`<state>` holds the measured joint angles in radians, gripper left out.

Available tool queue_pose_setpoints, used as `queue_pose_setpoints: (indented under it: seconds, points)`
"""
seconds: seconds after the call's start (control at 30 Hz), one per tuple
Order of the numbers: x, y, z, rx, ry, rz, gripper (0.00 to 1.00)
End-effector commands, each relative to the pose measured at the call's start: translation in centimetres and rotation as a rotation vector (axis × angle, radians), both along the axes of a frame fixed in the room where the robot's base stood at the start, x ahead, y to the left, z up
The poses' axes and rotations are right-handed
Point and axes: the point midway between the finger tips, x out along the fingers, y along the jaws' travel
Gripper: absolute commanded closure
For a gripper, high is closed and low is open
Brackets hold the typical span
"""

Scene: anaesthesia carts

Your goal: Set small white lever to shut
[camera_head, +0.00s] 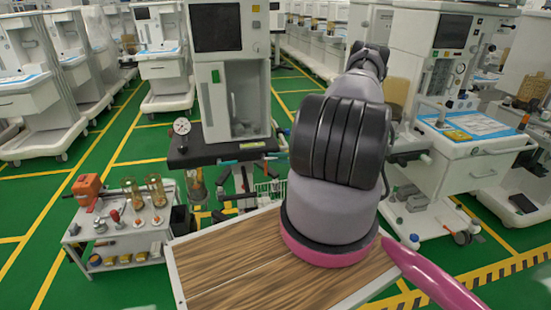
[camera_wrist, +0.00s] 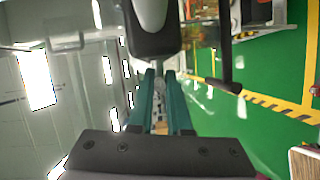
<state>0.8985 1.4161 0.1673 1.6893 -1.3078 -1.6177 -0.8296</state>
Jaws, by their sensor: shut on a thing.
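In the wrist view my gripper (camera_wrist: 160,74) has two teal fingers close together. Their tips meet the lower edge of a dark rounded part with a pale grey oval face (camera_wrist: 149,14). The grip itself is partly hidden there, and I cannot tell whether this part is the small white lever. In the head view my arm stretches away from me toward the carts, and its thick links hide my gripper. I cannot make out the small white lever in the head view.
An anaesthesia cart (camera_head: 233,85) stands left of my arm, another cart (camera_head: 460,158) right of it. A small trolley (camera_head: 125,243) with bottles and an orange device is at left. In the wrist view a dark rod (camera_wrist: 226,60) stands right of my fingers. Green floor (camera_head: 120,285) lies open at lower left.

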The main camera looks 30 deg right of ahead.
Motion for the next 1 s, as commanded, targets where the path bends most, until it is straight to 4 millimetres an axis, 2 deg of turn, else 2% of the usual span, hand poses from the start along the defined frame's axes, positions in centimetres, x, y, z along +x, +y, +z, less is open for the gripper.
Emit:
queue_pose_setpoints:
  seconds: [0.37,0.4,0.43,0.47,0.8,1.0]
  points:
    - [-0.1,0.1,-0.1,0.005,0.002,0.002,1.00]
    - [-0.1,0.1,-0.1,0.005,0.002,0.002,0.72]
    - [-0.1,0.1,-0.1,0.005,0.002,0.002,0.61]
    - [-0.1,0.1,-0.1,0.005,0.002,0.002,0.54]
    - [-0.1,-0.1,0.0,0.003,0.000,0.000,0.54]
    - [-1.7,-2.2,0.1,0.002,0.000,-0.002,0.54]
